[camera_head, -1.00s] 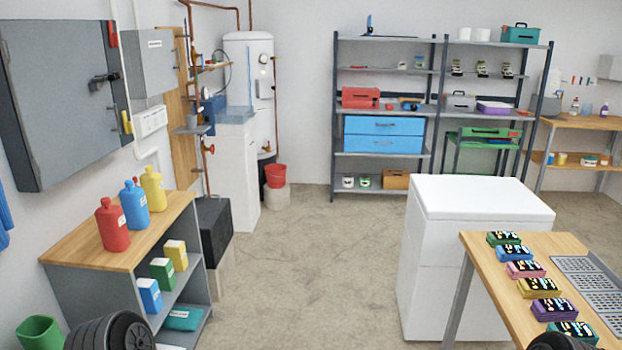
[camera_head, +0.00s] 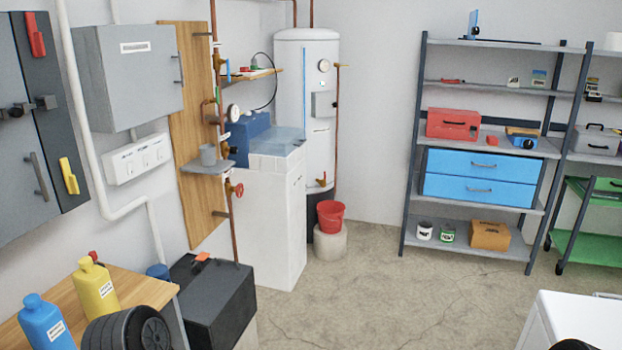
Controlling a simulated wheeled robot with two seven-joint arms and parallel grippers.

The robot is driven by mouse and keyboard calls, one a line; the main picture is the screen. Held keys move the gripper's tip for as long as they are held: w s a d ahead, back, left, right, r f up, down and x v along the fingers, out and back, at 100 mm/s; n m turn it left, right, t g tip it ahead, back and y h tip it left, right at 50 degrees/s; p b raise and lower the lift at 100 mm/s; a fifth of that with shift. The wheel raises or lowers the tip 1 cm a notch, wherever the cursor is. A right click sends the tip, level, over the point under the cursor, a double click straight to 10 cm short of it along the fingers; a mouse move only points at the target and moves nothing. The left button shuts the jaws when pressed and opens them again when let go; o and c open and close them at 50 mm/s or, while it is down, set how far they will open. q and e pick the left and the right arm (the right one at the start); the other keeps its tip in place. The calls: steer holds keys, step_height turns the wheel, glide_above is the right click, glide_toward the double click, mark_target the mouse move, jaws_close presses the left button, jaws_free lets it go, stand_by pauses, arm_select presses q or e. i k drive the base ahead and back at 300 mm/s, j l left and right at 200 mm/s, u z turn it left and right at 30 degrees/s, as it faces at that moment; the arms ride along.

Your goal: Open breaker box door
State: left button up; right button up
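A light grey wall box (camera_head: 130,75) with a small white label hangs at the upper left; its front is shut and shows small metal fittings along its right edge. A larger dark grey wall cabinet (camera_head: 30,110) is cut off by the left edge. It has a dark latch, a bar handle, and red and yellow pieces, and looks shut. I cannot read the label to tell which is the breaker box. Dark round parts of my arms show at the bottom left and bottom right. Neither gripper's fingers are in view.
A wooden bench (camera_head: 140,287) with yellow and blue bottles stands below the boxes. A black box (camera_head: 215,300) and a white cabinet (camera_head: 265,220) stand beyond it. A white chest (camera_head: 575,320) is at lower right. The concrete floor between is clear.

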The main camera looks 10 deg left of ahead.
mark_target(140, 64)
steer(key=i, duration=1)
steer(key=i+l+u, duration=0.15)
steer(key=i, duration=0.9)
steer(key=i+l+u, duration=0.15)
steer(key=i+u, duration=0.25)
steer(key=i+l+u, duration=0.2)
steer(key=u, duration=0.2)
steer(key=i+l+u, duration=0.5)
steer(key=l+u, duration=0.3)
steer(key=i+l+u, duration=0.15)
steer(key=l+u, duration=0.25)
steer(key=i+l+u, duration=0.1)
steer(key=l+u, duration=0.2)
steer(key=l, duration=0.2)
steer(key=i+l+u, duration=0.1)
steer(key=l+u, duration=0.25)
steer(key=l, duration=0.15)
